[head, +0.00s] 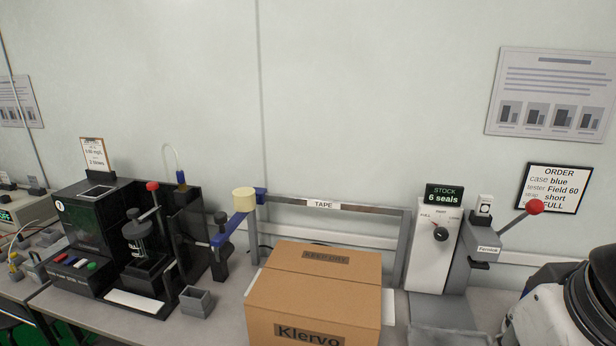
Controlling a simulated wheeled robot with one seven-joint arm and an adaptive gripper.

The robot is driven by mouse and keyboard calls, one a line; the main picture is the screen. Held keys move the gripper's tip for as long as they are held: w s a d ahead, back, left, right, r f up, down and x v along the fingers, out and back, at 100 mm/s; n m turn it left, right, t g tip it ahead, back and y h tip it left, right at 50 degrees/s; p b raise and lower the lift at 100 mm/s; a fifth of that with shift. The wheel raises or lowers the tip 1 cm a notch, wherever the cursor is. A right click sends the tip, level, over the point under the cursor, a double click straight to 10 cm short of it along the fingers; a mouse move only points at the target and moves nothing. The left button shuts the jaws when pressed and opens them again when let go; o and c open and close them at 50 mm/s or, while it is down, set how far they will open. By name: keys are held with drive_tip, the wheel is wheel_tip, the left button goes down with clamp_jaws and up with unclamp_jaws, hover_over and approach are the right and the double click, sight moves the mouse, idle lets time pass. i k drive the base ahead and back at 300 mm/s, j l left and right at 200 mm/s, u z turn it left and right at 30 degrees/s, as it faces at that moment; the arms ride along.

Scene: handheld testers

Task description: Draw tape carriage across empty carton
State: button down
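The tape carriage (233,228) is a blue arm with a cream tape roll (244,199). It sits at the left end of a grey rail (365,209) labelled TAPE, held up by a grey frame. Black parts, perhaps a handle, show at its lower left end. The brown carton (312,290), marked Klervo, stands below and in front of the rail, to the right of the carriage. Its top flaps look closed, so its inside is hidden. I see no tape strip along its centre seam. My gripper is not in view; white and black parts of my arm show at the lower right.
A black tester machine (88,225) with a red-knobbed lever stands left. A small grey bin (195,301) sits between it and the carton. Right of the carton stand a white dial panel (432,250) under a "6 seals" display and a grey press (482,245) with a red-balled lever.

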sight(241, 216)
drive_tip(key=i+j+z, duration=0.1)
drive_tip(key=i+j, duration=0.85)
